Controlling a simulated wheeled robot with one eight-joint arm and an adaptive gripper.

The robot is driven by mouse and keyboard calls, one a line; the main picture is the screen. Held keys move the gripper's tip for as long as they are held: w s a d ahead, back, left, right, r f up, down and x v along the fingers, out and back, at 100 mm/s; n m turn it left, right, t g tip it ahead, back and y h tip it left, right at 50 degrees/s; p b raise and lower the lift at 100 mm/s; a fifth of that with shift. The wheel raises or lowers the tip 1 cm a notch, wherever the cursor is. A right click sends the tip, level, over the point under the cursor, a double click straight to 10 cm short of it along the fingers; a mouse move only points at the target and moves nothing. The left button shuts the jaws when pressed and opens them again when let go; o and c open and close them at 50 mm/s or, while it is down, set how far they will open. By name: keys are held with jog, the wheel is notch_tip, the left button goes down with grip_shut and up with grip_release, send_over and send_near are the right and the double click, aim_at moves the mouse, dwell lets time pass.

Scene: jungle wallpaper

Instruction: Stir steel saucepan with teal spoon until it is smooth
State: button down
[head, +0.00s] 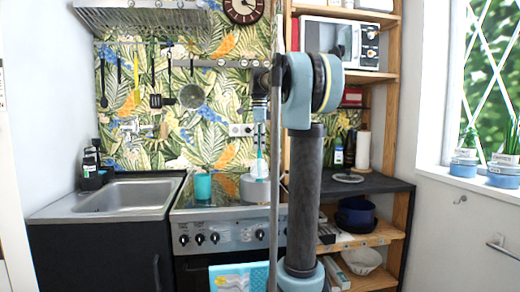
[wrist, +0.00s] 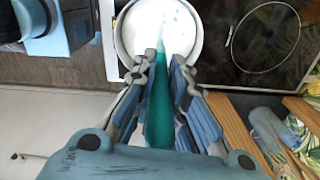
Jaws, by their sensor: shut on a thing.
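The steel saucepan (head: 256,189) stands on the stove top, partly hidden by my arm. In the wrist view, the saucepan's rim (wrist: 201,38) surrounds white contents (wrist: 172,22) with a smooth-looking surface. My gripper (wrist: 169,75) is shut on the teal spoon (wrist: 160,115), its fingers on either side of the handle. The spoon points down into the saucepan, and its lower end reaches the white contents; how deep it sits cannot be told. In the head view my gripper (head: 260,128) is above the saucepan, with the spoon below it.
A teal cup (head: 203,187) stands on the stove, left of the saucepan. The sink (head: 118,196) is further left. A dark counter (head: 372,184) lies right of the stove, with wooden shelves around it. Utensils hang on the back wall. A bare burner ring (wrist: 263,45) shows beside the saucepan.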

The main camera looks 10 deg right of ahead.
jog(key=shift+r, duration=3.35)
